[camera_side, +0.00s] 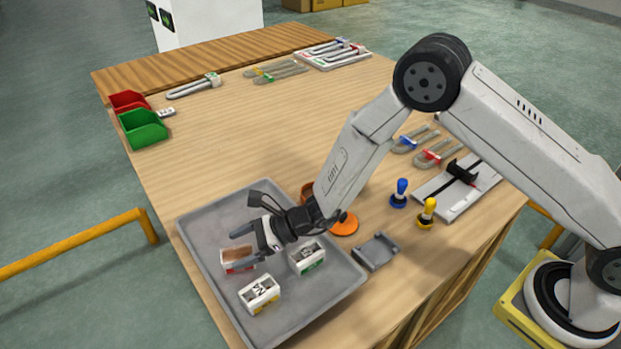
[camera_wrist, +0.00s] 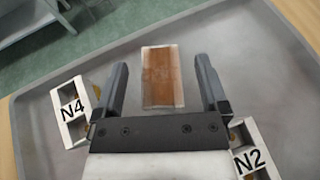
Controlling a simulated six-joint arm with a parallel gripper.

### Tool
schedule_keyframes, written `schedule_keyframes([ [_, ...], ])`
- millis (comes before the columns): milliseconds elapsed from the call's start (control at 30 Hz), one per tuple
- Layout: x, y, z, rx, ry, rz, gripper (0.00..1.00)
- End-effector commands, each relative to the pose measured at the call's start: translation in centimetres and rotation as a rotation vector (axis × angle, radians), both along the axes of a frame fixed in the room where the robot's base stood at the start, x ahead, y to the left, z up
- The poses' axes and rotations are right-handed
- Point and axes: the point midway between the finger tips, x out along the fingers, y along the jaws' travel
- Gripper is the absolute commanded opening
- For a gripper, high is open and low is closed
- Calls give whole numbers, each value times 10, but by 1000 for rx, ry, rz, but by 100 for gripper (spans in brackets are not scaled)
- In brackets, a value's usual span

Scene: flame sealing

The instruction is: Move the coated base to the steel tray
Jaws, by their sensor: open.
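The coated base (camera_side: 237,259), a small block with a brown top and white and red sides, lies in the large grey steel tray (camera_side: 312,292). In the wrist view the coated base (camera_wrist: 160,78) shows its brown top with pale edges, and the grey tray (camera_wrist: 262,78) spreads around it. My gripper (camera_side: 249,245) is low over the tray at the coated base. In the wrist view my open gripper (camera_wrist: 161,62) has one finger on each side of the base, with clear gaps between. How far the fingertips are above the tray floor is hard to tell.
A block marked N4 (camera_wrist: 70,108) and a block marked N2 (camera_wrist: 250,155) flank my gripper inside the tray. Blue (camera_side: 400,192) and yellow (camera_side: 427,212) handled tools, an orange disc (camera_side: 345,224) and a grey fixture (camera_side: 376,251) stand right of the tray.

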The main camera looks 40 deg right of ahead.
Motion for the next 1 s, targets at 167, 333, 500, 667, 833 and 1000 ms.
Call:
schedule_keyframes([
  [167,-9,-22,10,0,-1,-2,93],
  [333,-19,-46,21,0,0,-3,93],
  [500,-28,-68,30,-1,-1,-3,93],
  [667,-34,-80,36,0,0,-2,93],
  [833,-37,-85,38,0,-1,0,93],
  [1000,-37,-85,38,0,0,1,93],
])
